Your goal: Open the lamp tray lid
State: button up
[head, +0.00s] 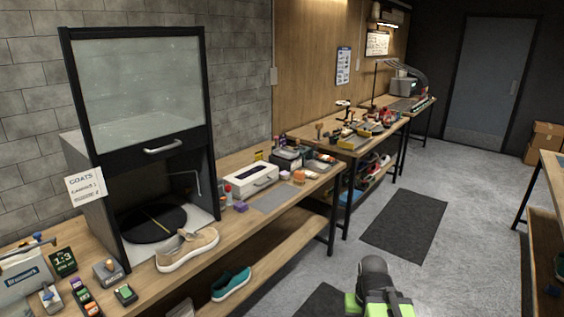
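A white box (251,181) with a dark strip and a handle on its front stands on the long bench, right of the cabinet. It looks like the lamp tray, and its lid appears down; I cannot see inside it. My arm, dark grey with green parts, shows at the bottom edge. My gripper (378,300) is there, well apart from the box and over the floor side of the bench. Its fingers cannot be made out, so I cannot tell whether it is open or shut.
A black cabinet with a raised glass front (148,90) stands left of the box. A beige sneaker (187,250) lies before it; a teal shoe (231,284) is on the lower shelf. A grey mat (273,199) lies near the box.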

aim_at(258, 174)
jog(key=u, duration=0.75)
jog(key=i, duration=1.15)
jog(key=u, duration=0.7)
